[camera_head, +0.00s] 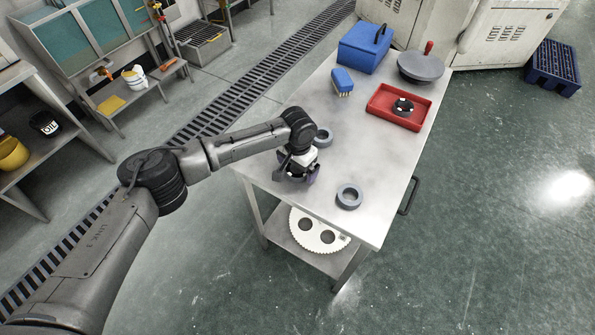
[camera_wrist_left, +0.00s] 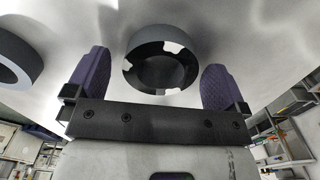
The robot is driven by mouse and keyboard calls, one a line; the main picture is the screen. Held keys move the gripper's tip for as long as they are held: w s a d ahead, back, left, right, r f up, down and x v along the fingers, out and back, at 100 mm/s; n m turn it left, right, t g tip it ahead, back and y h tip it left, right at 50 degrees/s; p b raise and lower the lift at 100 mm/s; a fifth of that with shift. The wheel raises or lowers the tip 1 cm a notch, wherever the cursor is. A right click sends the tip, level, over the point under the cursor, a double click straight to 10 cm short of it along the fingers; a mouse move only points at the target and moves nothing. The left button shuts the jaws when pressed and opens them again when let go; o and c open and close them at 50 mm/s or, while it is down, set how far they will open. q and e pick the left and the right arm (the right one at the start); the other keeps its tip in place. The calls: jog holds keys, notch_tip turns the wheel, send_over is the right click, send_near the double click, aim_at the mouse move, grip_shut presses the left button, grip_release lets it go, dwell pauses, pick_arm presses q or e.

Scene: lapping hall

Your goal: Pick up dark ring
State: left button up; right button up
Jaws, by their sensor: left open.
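A dark ring (camera_wrist_left: 135,57) with pale patches around its inner edge lies on the metal tabletop. In the left wrist view it sits between and beyond the two purple fingertips of my left gripper (camera_wrist_left: 160,85), with a gap on each side. In the head view my left gripper (camera_head: 297,174) is open, low over the near part of the table, and hides what lies under it. A grey-blue ring (camera_head: 341,200) lies to its right, and another ring (camera_head: 328,141) lies just behind it. One grey ring (camera_wrist_left: 30,57) also shows at the left of the wrist view.
The metal table (camera_head: 375,150) bears a red tray (camera_head: 382,117) with a black-and-white round part (camera_head: 403,107), a blue box (camera_head: 362,52), a blue brush (camera_head: 342,80) and a grey disc (camera_head: 420,68) with a red-handled knob. A perforated disc (camera_head: 307,225) lies on the lower shelf.

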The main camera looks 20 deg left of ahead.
pick_arm(q)
jog(key=c, duration=1)
jog(key=shift+c, duration=0.2)
